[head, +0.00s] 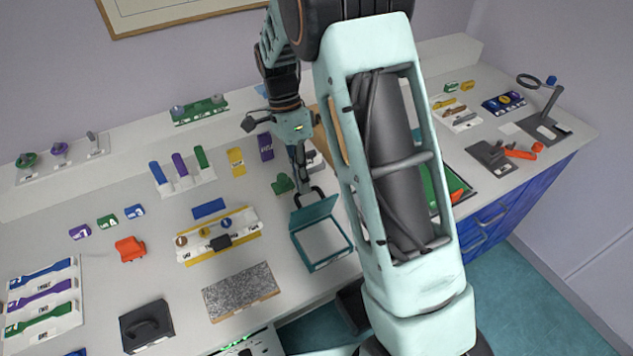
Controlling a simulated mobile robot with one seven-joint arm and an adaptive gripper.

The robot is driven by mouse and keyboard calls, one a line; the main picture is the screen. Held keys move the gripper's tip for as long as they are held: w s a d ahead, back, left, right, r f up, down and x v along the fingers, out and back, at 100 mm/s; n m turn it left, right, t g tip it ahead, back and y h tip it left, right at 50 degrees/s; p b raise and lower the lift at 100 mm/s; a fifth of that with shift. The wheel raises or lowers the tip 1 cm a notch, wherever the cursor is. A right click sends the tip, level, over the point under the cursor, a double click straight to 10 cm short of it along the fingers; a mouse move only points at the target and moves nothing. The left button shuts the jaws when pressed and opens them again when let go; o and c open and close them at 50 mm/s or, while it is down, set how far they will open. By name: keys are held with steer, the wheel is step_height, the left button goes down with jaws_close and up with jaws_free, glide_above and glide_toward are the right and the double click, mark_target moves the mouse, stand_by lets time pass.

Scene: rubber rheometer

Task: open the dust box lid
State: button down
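The teal dust box (348,252) stands on the bench near the front edge, left of my arm's big link. Its lid (315,210) is raised and tilted back at the far side, and the pale interior shows. A dark loop handle (318,190) stands at the lid's upper edge. My gripper (303,186) points down just behind the lid, with its fingertips close to the handle. I cannot tell whether they touch it. The fingers look close together, but they are too small to show whether they are open or shut.
A speckled grey slab (240,290) and a white tray with round pieces (190,253) lie left of the box. A dark handled block (147,326) is at the front left. A green block (283,184) stands close beside my gripper. My arm hides part of the bench to the right.

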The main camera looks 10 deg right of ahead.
steer(key=shift+w+a+f, duration=0.15)
steer(key=shift+w+f, duration=0.25)
steer(key=shift+f, duration=0.2)
steer(key=shift+w+a+f, duration=0.15)
steer(key=shift+w+f, duration=0.25)
steer(key=shift+f, duration=0.2)
steer(key=c, duration=2.7)
jaws_free()
steer(key=shift+w, duration=0.1)
steer(key=o, duration=0.7)
steer(key=shift+c, duration=0.2)
steer(key=shift+r+p, duration=0.25)
steer(key=shift+p, duration=0.05)
steer(key=v, duration=1.1)
steer(key=shift+w+r, duration=0.3)
steer(key=shift+a, duration=0.1)
steer(key=shift+c, duration=0.4)
